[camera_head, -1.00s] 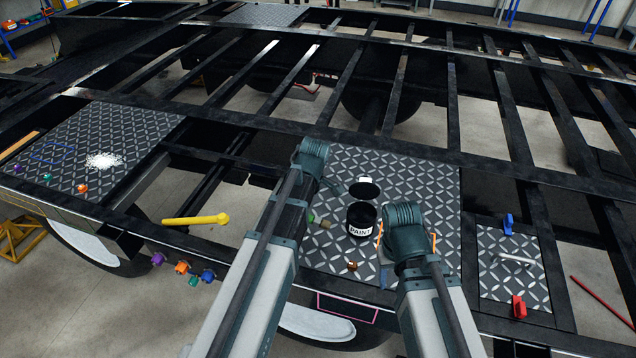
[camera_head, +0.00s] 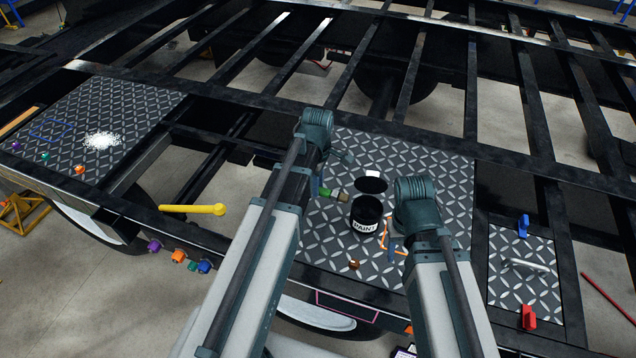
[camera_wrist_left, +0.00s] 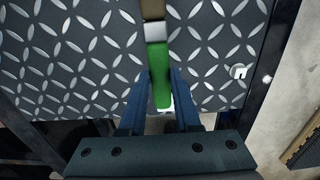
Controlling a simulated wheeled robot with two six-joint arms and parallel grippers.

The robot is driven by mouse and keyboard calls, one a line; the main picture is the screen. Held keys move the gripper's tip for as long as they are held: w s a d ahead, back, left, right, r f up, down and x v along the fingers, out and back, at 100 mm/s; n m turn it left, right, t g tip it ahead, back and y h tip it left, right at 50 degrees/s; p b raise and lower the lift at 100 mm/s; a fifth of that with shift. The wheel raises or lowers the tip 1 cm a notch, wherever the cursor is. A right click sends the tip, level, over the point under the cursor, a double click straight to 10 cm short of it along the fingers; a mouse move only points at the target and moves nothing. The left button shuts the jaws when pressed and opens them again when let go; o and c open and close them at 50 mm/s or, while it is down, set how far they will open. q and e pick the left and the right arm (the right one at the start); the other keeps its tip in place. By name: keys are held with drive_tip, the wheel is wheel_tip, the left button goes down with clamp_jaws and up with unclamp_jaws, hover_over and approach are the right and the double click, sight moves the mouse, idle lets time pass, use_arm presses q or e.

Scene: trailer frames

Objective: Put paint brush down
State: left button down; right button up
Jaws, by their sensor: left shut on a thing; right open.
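The paint brush shows in the head view (camera_head: 331,192) and the left wrist view (camera_wrist_left: 160,88), with green handle, silver ferrule and brown bristles. My left gripper (camera_wrist_left: 162,78) is shut on its handle. The brush is over the patterned metal plate (camera_head: 441,180), left of the black paint can (camera_head: 366,213). Its bristles point right, toward the can, in the head view. I cannot tell whether it touches the plate. My right gripper (camera_head: 391,242) is open, in front of and right of the can, partly hidden by my arm. Its jaws look empty.
A black lid (camera_head: 371,185) lies behind the can. A small brown knob (camera_head: 354,264) is on the plate's front part. A yellow handle (camera_head: 194,209) sticks out left of my left arm. A smaller plate (camera_head: 520,270) with blue and red clamps is at right.

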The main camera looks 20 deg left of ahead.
sight(318, 206)
use_arm(q)
drive_tip(key=shift+f+b, duration=2.9)
drive_tip(key=shift+f, duration=0.2)
use_arm(e)
drive_tip(key=shift+f, duration=3.05)
use_arm(q)
drive_tip(key=shift+f, duration=0.25)
use_arm(e)
drive_tip(key=shift+f, duration=0.3)
use_arm(q)
drive_tip(key=c, duration=0.5)
unclamp_jaws()
drive_tip(key=shift+c, duration=0.2)
drive_tip(key=shift+r, duration=0.1)
use_arm(e)
drive_tip(key=shift+r, duration=0.1)
use_arm(q)
wheel_tip(318, 206, up, 14)
drive_tip(key=p, duration=1.3)
use_arm(e)
wheel_tip(318, 206, up, 14)
use_arm(q)
drive_tip(key=shift+d+f, duration=0.1)
drive_tip(key=shift+f, duration=0.1)
use_arm(e)
drive_tip(key=shift+f, duration=0.2)
